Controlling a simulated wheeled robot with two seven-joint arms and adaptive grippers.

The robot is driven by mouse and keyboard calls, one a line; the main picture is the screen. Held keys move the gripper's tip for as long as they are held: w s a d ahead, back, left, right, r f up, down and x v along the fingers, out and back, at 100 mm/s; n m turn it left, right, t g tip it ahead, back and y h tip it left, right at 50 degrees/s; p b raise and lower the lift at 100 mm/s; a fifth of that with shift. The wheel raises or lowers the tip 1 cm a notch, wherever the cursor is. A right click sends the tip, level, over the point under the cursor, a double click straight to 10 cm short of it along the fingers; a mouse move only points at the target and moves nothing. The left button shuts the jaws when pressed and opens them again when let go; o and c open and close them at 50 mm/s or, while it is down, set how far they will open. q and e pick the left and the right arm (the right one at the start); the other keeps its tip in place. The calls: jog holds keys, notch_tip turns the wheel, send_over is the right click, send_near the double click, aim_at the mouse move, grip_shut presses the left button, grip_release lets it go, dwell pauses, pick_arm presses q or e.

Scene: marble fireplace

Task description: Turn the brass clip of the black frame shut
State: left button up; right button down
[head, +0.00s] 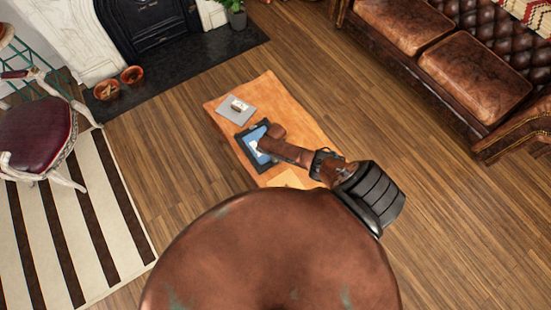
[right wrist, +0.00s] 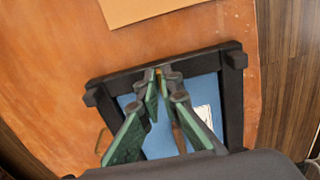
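The black frame (head: 243,153) lies flat on a low orange-brown wooden table, with a blue panel inside it. In the right wrist view the frame (right wrist: 235,110) fills the middle, and a white printed patch (right wrist: 203,115) shows on the blue. My right gripper (right wrist: 162,78) points down at the frame's upper bar, its green-padded fingers close together at the tips. A small brass bit, apparently the clip (right wrist: 158,72), shows between or just behind the fingertips. Whether they grip it is unclear. In the head view my right arm hides part of the frame. My left gripper is out of view.
The table (head: 285,100) also bears a grey board (head: 233,116) with a small object on it, and a tan sheet (head: 288,180), seen in the wrist view too (right wrist: 150,8). A leather sofa (head: 440,60) and a chair (head: 40,130) stand well apart.

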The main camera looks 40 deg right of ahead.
jog(key=shift+w, duration=0.1)
jog(key=c, duration=2.2)
grip_release()
jog(key=shift+o, duration=0.2)
notch_tip(320, 180, up, 12)
jog(key=shift+a, duration=0.1)
